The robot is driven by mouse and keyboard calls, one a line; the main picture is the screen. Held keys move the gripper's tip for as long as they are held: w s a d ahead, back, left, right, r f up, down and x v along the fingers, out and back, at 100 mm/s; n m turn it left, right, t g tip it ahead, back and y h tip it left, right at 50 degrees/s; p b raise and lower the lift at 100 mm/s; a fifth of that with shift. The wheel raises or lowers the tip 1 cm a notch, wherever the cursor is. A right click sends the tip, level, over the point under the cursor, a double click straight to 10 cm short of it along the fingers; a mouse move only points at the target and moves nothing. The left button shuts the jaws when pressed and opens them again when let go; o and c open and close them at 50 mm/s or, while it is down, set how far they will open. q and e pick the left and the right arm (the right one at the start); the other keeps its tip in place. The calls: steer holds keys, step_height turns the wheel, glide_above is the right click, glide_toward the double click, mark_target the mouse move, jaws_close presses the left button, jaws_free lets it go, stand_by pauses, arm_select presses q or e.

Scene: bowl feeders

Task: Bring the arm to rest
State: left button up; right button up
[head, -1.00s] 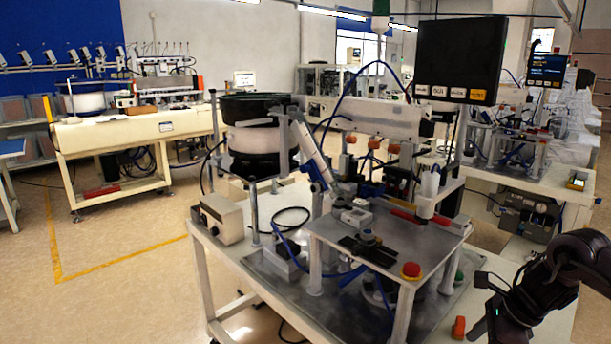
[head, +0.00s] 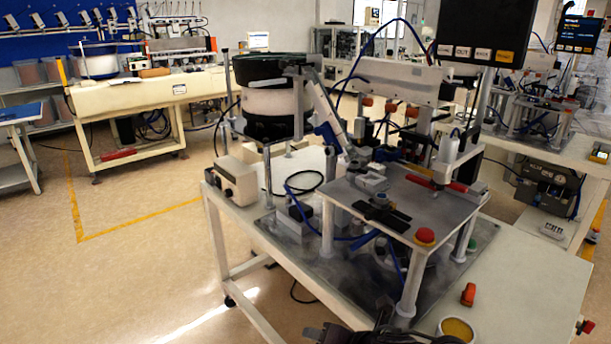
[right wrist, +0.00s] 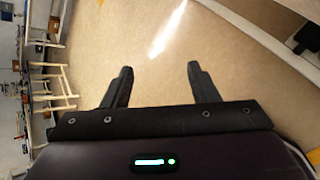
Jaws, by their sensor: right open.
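My right gripper (right wrist: 160,85) shows in the right wrist view with its two black fingers spread apart and nothing between them. Below and beyond it is bare beige floor. In the head view, dark parts of my arm show at the bottom edge, in front of the worktable (head: 262,318); the fingertips cannot be made out there. My left gripper is not in view.
The worktable carries a bowl feeder (head: 270,100), a grey control box (head: 238,182), a raised metal plate with a red button (head: 425,236), an orange part (head: 468,294) and a yellow-topped cup (head: 457,329). Open floor (head: 130,270) lies to the left.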

steer(key=s+d+f+m+g+h, duration=0.25)
steer(key=s+d+m, duration=0.6)
steer(key=m, duration=0.65)
steer(key=s+d+f+m+g+h, duration=0.3)
steer(key=s+d+m, duration=0.5)
steer(key=m, duration=0.8)
steer(key=s+f, duration=0.2)
steer(key=f, duration=1.3)
steer(key=s+f, duration=0.2)
steer(key=f, duration=1.3)
steer(key=s+d+f+g, duration=0.1)
steer(key=s+d+f, duration=0.1)
steer(key=s+f, duration=1.5)
steer(key=shift+s+d+h, duration=0.3)
steer(key=shift+s+h, duration=0.15)
steer(key=shift+s, duration=0.65)
steer(key=shift+g, duration=0.25)
